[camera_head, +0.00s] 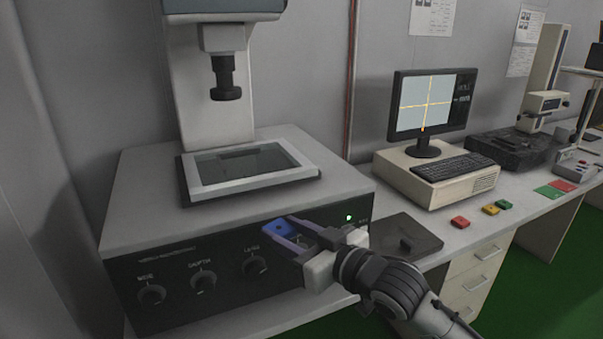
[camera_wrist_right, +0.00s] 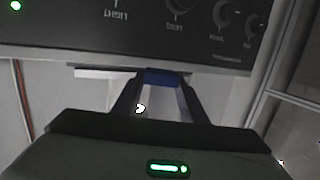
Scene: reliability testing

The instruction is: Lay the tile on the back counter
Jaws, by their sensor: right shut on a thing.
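A small blue tile (camera_head: 277,229) is held between the fingertips of my right gripper (camera_head: 288,232), in front of the dark front panel of a measuring machine. The tile (camera_wrist_right: 164,78) also shows between the two fingers in the right wrist view, just below the panel. My right gripper is shut on it, and it is clear of the counter. The counter (camera_head: 530,187) runs along the wall to the right. My left gripper is not in view.
The measuring machine (camera_head: 140,190) with knobs fills the left.

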